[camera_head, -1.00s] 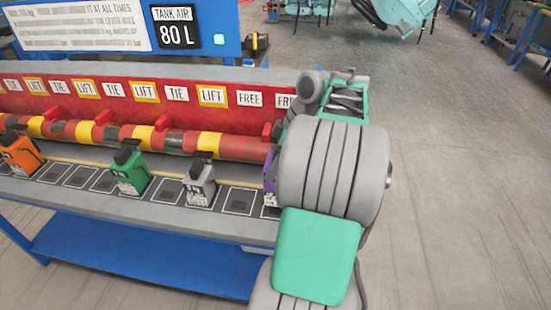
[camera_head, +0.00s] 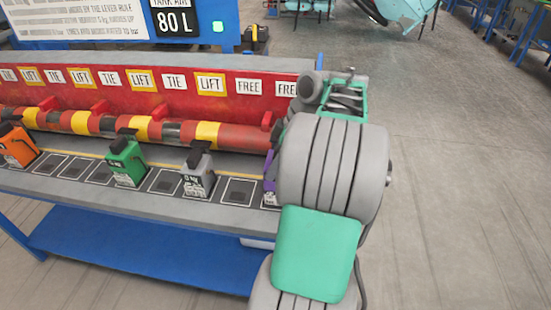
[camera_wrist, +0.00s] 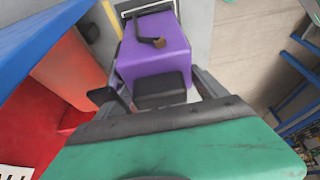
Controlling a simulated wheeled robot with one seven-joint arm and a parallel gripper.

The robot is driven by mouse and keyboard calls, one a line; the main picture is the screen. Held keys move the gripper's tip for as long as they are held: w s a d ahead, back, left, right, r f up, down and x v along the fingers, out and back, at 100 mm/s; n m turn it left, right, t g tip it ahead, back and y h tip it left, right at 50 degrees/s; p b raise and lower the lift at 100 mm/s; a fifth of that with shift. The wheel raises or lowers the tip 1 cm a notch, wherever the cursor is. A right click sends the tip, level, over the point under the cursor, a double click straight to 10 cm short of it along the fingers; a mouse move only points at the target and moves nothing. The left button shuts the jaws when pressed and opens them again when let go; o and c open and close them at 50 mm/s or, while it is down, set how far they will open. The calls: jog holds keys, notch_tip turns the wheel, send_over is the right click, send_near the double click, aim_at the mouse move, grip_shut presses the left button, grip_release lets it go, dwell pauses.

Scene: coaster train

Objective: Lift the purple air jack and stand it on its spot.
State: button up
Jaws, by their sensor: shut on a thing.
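The purple air jack (camera_wrist: 158,45) is between the fingers of my gripper (camera_wrist: 160,92) in the wrist view, with its black top block facing the camera. The gripper is shut on it. In the head view only a thin purple strip of the jack (camera_head: 268,187) shows at the bench's right end; my arm hides the rest and the gripper. A white-framed spot lies at the jack's far end in the wrist view, partly covered by it. I cannot tell whether the jack touches the bench.
A grey jack (camera_head: 198,178), a green jack (camera_head: 126,163) and an orange jack (camera_head: 17,149) stand along the bench edge (camera_head: 140,200). Marked square spots lie between them; one (camera_head: 238,190) is empty beside the grey jack. A red and yellow roller (camera_head: 205,134) runs behind. Floor is open at right.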

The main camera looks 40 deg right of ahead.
jog(key=shift+f+b, duration=0.3)
jog(key=o, duration=1.7)
jog(key=shift+o, duration=1.4)
jog(key=shift+f, duration=0.1)
